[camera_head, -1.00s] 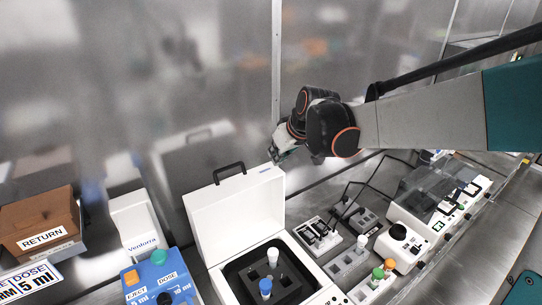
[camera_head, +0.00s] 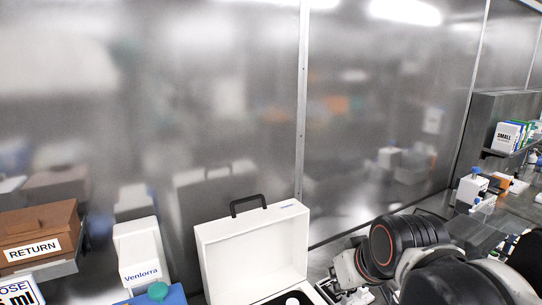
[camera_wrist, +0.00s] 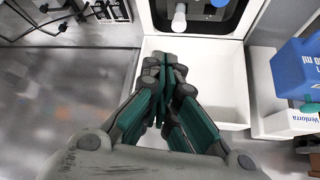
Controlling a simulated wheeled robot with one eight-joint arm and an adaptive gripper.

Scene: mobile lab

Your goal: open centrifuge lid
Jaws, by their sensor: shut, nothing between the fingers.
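The centrifuge is a white box whose lid (camera_head: 250,258) stands raised, tilted back, with a black handle (camera_head: 248,203) on its top edge. In the wrist view the pale inner face of the lid (camera_wrist: 222,85) lies below my gripper (camera_wrist: 167,62), and the dark centrifuge bowl (camera_wrist: 200,27) with a white-capped and a blue-capped tube shows at the top. My fingers are together and empty, over the lid area in that view. In the head view my dark wrist is right of the lid; the fingertips are not clear there.
A brown RETURN box (camera_head: 38,232) and a white Ventorra box (camera_head: 138,252) stand left of the centrifuge. A blue dispenser (camera_wrist: 297,68) is at the right in the wrist view. A metal wall (camera_head: 390,100) rises behind.

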